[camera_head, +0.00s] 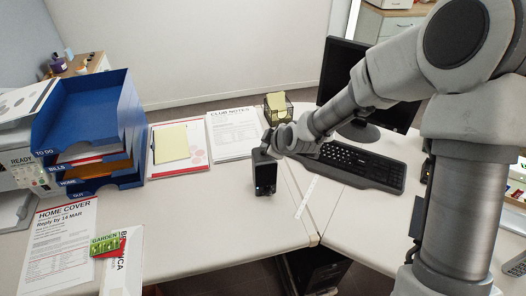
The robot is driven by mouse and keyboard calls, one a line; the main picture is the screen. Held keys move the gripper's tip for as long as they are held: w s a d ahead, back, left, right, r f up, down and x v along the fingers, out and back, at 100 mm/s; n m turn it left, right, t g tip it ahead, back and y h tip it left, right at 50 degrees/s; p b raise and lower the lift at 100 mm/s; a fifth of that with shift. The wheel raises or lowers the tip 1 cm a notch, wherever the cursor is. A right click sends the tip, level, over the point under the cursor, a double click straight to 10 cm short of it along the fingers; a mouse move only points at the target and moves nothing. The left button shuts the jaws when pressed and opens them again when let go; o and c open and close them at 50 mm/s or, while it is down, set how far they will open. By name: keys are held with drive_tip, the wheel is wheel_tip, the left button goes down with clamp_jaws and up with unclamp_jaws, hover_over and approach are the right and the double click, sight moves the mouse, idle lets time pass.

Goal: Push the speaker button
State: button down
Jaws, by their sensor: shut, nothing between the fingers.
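A small black speaker (264,178) stands upright on the white desk, left of the keyboard, with a small bluish light low on its front. My gripper (265,149) is shut and empty at the speaker's top, reaching in from the right. I cannot tell whether the fingertips touch the speaker. The button itself is too small to make out. A second dark object, perhaps another speaker (427,170), shows partly behind my arm at the right.
A black keyboard (352,163) and a monitor (338,72) are right of the speaker. A wire note holder (278,107) stands behind it. Papers (233,134) and a blue letter tray (91,113) are left. The desk in front of the speaker is clear.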

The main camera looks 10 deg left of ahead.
drive_tip(key=shift+f, duration=0.15)
drive_tip(key=shift+f+b, duration=0.35)
drive_tip(key=shift+b, duration=0.3)
drive_tip(key=shift+f, duration=0.15)
idle(0.5)
drive_tip(key=shift+r, duration=0.65)
wheel_tip(320, 180, up, 6)
drive_tip(key=p, duration=0.4)
idle(0.4)
